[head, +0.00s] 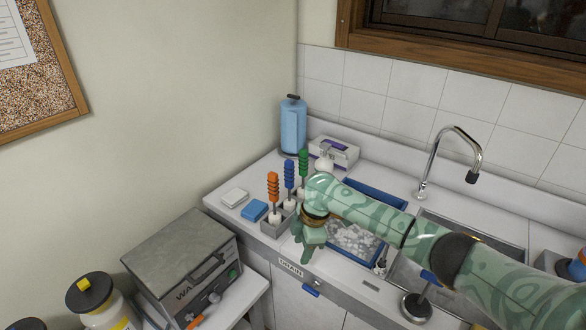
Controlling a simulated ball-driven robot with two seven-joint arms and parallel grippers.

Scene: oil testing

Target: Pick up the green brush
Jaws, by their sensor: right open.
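The green brush (303,163) stands upright, handle up, in the back right of a row of brushes. Its lower part is partly hidden by the blue brush and my arm. The blue brush (289,172) and the orange brush (273,186) stand in front of it in a grey holder (276,229). My right gripper (308,254) is open and points down, in front of and to the right of the holder, near the counter's front edge. It is apart from the green brush. My left gripper is not in view.
A blue tray (372,188) lies right of the brushes, partly under my arm, beside a sink with a tap (430,165). A blue canister (292,127) and a tissue box (334,152) stand behind. A blue sponge (254,210) lies left. A grey machine (181,262) stands front left.

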